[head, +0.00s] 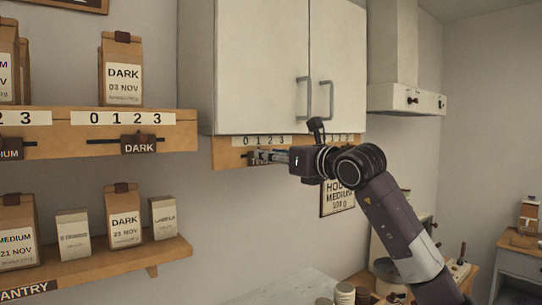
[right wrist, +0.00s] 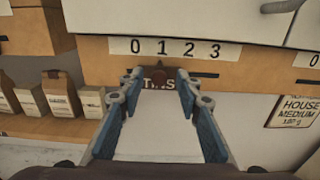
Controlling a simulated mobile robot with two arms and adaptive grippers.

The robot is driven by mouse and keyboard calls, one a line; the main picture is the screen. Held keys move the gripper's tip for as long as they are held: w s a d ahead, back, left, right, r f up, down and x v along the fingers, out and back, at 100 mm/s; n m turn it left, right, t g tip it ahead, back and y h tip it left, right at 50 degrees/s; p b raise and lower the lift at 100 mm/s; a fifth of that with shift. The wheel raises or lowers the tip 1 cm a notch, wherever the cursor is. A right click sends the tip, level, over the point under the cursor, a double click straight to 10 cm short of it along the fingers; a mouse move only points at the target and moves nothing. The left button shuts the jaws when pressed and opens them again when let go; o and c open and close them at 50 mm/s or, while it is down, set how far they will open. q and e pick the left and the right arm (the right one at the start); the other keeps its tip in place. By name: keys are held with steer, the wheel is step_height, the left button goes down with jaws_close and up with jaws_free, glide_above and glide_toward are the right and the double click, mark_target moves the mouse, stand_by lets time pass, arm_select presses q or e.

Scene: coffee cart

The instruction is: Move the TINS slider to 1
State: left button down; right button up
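The TINS slider (right wrist: 158,86) is on a wooden rail front under a number strip (right wrist: 175,48) marked 0 to 3. It stands about below the 1, perhaps slightly toward the 2; the fingers hide its sides. My right gripper (right wrist: 160,82) is open, with one blue fingertip on each side of the slider's label. I cannot tell whether the fingers touch it. In the head view, my right gripper (head: 257,157) reaches in from the right and covers most of the slider. My left gripper is not in view.
White cabinet doors (head: 262,70) hang just above the rail. To the left are shelves with bags and another slider marked DARK (head: 139,145). A HOUSE MEDIUM sign (right wrist: 296,111) hangs to the right. A counter with jars (head: 344,293) lies below.

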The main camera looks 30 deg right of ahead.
steer(key=s+d, duration=0.1)
steer(key=s, duration=1)
steer(key=shift+s, duration=0.25)
